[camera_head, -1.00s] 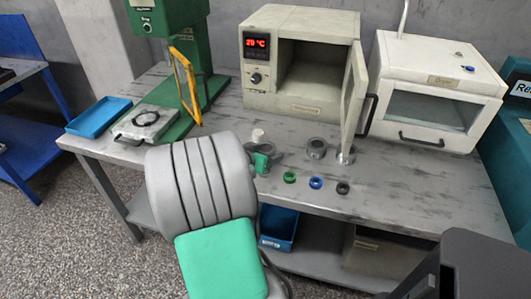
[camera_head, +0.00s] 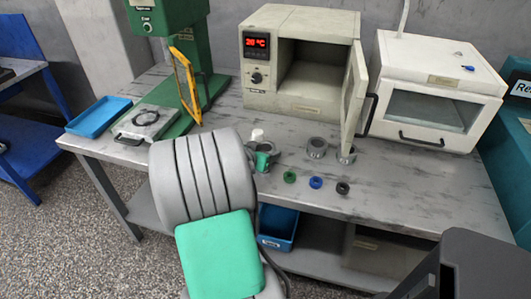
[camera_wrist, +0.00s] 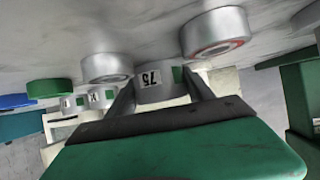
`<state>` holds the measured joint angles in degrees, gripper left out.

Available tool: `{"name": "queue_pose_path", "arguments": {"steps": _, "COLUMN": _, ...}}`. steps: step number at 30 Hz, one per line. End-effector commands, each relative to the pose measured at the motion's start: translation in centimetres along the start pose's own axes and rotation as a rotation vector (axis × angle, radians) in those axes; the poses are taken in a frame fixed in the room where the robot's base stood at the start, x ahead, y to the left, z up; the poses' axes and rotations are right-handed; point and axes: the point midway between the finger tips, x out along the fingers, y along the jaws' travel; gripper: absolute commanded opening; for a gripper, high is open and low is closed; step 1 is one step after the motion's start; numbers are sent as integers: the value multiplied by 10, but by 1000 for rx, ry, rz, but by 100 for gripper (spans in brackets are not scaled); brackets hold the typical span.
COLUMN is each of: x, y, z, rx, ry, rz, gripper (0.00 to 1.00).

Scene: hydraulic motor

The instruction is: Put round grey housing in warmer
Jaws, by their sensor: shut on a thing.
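The warmer (camera_head: 305,22) is the cream oven at the back, with a lit red display and its door (camera_head: 354,92) swung open; its chamber looks empty. My gripper (camera_wrist: 161,82) is shut on a round grey part (camera_wrist: 160,96) bearing a "75" label, which looks like the round grey housing. In the head view my gripper (camera_head: 263,158) is low over the bench in front of the warmer, and my arm partly hides it. I cannot tell whether the held part touches the bench.
Grey round parts stand at right, one (camera_head: 317,148) near the open door. Green (camera_head: 290,177), blue (camera_head: 316,182) and black (camera_head: 343,188) rings lie along the front. A green press (camera_head: 172,60) stands left, a closed white oven (camera_head: 435,100) right.

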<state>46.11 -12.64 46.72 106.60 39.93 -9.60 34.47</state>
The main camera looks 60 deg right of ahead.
Motion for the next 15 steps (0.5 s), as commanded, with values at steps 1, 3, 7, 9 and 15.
{"name": "queue_pose_path", "arguments": {"steps": 1, "x": 0, "y": 0, "z": 0, "rx": 0, "ry": 0, "rz": 0, "gripper": 26}}
{"name": "queue_pose_path", "arguments": {"steps": 3, "x": 0, "y": 0, "z": 0, "rx": 0, "ry": 0, "rz": 0, "gripper": 21}}
{"name": "queue_pose_path", "arguments": {"steps": 7, "x": 0, "y": 0, "z": 0, "rx": 0, "ry": 0, "rz": 0, "gripper": 10}}
{"name": "queue_pose_path", "arguments": {"steps": 9, "x": 0, "y": 0, "z": 0, "rx": 0, "ry": 0, "rz": 0, "gripper": 4}}
{"name": "queue_pose_path", "arguments": {"steps": 15, "x": 0, "y": 0, "z": -1, "rx": 1, "ry": 2, "rz": 0, "gripper": 0}}
